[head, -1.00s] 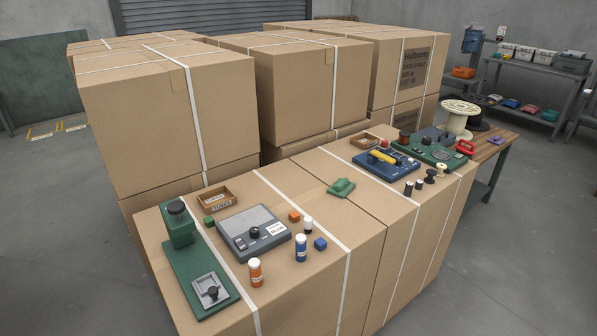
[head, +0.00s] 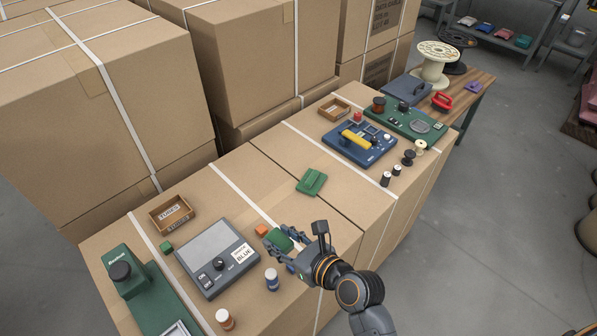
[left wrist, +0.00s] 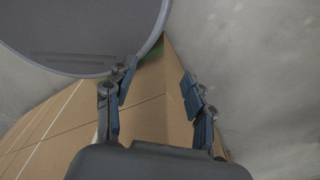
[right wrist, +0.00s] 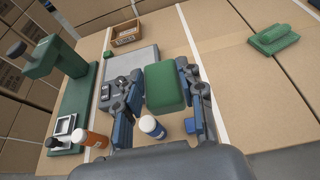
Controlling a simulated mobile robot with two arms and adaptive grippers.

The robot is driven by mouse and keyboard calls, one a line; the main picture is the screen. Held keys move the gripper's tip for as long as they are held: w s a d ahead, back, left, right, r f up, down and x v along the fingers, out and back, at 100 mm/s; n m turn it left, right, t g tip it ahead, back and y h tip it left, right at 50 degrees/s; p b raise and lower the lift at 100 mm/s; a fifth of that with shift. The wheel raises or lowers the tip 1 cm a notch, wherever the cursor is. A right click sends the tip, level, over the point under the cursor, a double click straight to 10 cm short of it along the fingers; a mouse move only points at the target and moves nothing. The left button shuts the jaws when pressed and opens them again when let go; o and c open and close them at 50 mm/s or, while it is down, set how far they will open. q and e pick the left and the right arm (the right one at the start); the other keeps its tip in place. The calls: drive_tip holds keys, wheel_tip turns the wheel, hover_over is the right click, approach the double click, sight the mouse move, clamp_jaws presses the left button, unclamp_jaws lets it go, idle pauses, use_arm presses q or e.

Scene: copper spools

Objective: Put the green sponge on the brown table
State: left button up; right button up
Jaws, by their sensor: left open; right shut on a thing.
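The green sponge (head: 279,240), a rounded green block, is between the fingers of my right gripper (head: 285,246), above the near carton tops. The right wrist view shows the sponge (right wrist: 167,86) clasped on both sides by the fingers. The brown table (head: 462,103) has a wooden top and stands at the back right, beyond the cartons and well away from the sponge. My left gripper (left wrist: 158,82) is open and empty in the left wrist view; it is outside the head view.
Below the right gripper are a grey scale (head: 216,256), an orange cube (head: 262,230) and bottles. A green handled block (head: 311,181) and a blue panel (head: 359,142) lie along the cartons. A cream spool (head: 433,62), red item (head: 441,100) and purple item (head: 473,87) occupy the table area.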

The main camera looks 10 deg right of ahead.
drive_tip(key=w+d+f, duration=0.1)
drive_tip(key=w+d, duration=0.1)
drive_tip(key=w, duration=0.1)
drive_tip(key=b, duration=0.2)
hover_over(305, 230)
drive_tip(key=f, duration=0.5)
drive_tip(key=s+f, duration=0.1)
drive_tip(key=f, duration=0.1)
drive_tip(key=shift+a+f, duration=0.2)
drive_tip(key=shift+a, duration=0.15)
drive_tip(key=shift+w+d+f, duration=0.2)
drive_tip(key=shift+w+f, duration=0.15)
drive_tip(key=shift+f, duration=0.05)
drive_tip(key=shift+w+d+f+b, duration=0.1)
drive_tip(key=shift+f+b, duration=0.25)
drive_tip(key=shift+f, duration=0.55)
drive_tip(key=shift+w+d+f+b, duration=0.1)
drive_tip(key=shift+f+b, duration=0.25)
drive_tip(key=shift+f, duration=0.55)
use_arm(q)
drive_tip(key=f, duration=0.3)
drive_tip(key=shift+w, duration=0.3)
